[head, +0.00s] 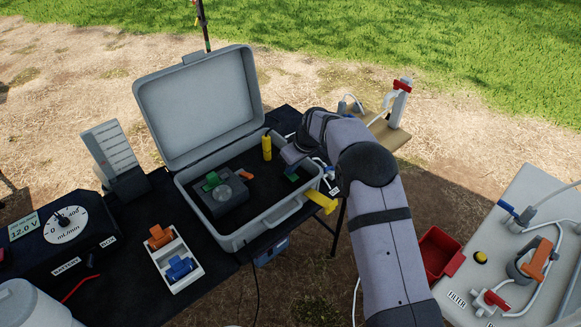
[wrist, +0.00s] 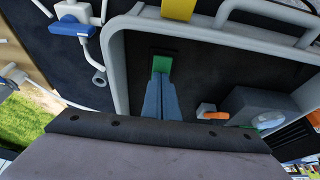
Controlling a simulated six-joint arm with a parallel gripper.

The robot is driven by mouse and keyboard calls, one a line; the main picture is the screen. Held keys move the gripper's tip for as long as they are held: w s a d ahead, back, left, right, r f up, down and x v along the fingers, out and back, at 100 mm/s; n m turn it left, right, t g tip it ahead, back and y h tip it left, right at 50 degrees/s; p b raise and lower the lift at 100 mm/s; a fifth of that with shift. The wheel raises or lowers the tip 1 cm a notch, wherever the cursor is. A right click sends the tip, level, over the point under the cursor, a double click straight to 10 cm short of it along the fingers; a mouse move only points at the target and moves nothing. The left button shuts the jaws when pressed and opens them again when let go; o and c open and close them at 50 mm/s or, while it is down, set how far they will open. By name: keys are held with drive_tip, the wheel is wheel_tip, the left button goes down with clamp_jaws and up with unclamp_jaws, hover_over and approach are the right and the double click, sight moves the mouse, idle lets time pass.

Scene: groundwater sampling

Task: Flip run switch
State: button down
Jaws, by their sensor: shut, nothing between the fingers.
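A small green piece (wrist: 163,64), which looks like a rocker switch, sits in a dark frame on the black panel inside the open grey case (head: 266,229). In the head view the green piece (head: 291,177) shows just below my wrist. No label is readable on it, so I cannot tell for certain that it is the run switch. My gripper (wrist: 161,80) is shut and empty, with its fingertips over the near edge of the green piece. I cannot tell whether they touch it. The fingertips are hidden in the head view.
In the case, a grey block (head: 229,203) with a knob and an orange lever (head: 246,174) lie left of my gripper; a yellow cylinder (head: 266,147) stands close by. The case walls surround this space. A meter box (head: 62,236) stands at the left.

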drive_tip(key=shift+s+d+f, duration=0.45)
drive_tip(key=shift+s+d, duration=0.05)
drive_tip(key=shift+s, duration=0.1)
drive_tip(key=shift+r, duration=0.6)
drive_tip(key=v, duration=1.3)
drive_tip(key=shift+w+a+r, duration=0.15)
drive_tip(key=shift+w+r, duration=0.15)
